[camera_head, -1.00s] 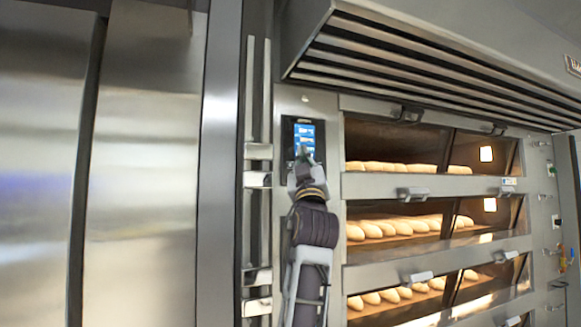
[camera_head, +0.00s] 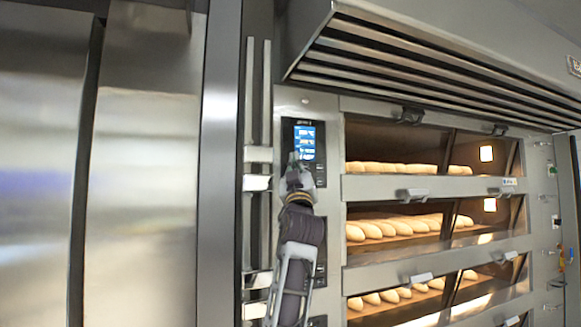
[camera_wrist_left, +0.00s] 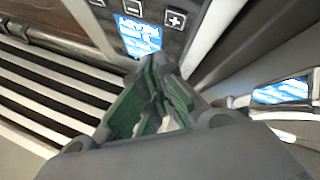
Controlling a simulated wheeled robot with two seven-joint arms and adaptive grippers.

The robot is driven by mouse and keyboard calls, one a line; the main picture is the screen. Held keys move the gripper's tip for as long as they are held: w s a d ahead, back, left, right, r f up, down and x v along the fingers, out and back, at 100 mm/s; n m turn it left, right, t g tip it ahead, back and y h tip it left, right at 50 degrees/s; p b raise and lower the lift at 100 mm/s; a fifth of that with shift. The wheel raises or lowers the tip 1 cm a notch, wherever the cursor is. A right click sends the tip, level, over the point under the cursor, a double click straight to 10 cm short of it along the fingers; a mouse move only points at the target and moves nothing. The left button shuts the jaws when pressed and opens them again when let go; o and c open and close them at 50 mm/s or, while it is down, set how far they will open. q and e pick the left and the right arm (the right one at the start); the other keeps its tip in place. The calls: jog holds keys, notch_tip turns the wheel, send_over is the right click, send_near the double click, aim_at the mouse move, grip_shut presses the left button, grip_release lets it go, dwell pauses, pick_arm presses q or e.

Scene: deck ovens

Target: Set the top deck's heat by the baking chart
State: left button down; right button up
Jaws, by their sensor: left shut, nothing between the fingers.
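The top deck's control panel (camera_head: 304,135) is a dark upright plate with a lit blue screen (camera_head: 305,138); its readings are too small to read. My left gripper (camera_head: 296,160) is shut and empty, its tip at the lower left of the screen; I cannot tell whether it touches. In the left wrist view the green-padded fingers (camera_wrist_left: 152,85) are together just short of the screen (camera_wrist_left: 138,35). No baking chart can be made out. My right gripper is not in view.
The top deck (camera_head: 390,150) holds loaves behind its front, with more decks of loaves below. A slatted hood (camera_head: 430,65) juts out above. Tall steel doors (camera_head: 150,160) stand at the left. Vertical rails (camera_head: 257,120) run just left of the panel.

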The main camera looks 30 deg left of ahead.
pick_arm(q)
jog(key=shift+w+a, duration=0.95)
jog(key=shift+a, duration=0.1)
jog(key=shift+w+a, duration=0.6)
jog(key=shift+a, duration=0.05)
dwell(2.7)
jog(key=shift+s+d+f, duration=0.1)
jog(key=shift+s+d, duration=0.1)
jog(key=shift+s, duration=0.05)
jog(key=shift+s+d, duration=0.15)
jog(key=shift+s, duration=0.3)
jog(key=shift+w+d+b, duration=0.1)
jog(key=shift+b, duration=0.25)
dwell(0.3)
jog(key=shift+w, duration=0.3)
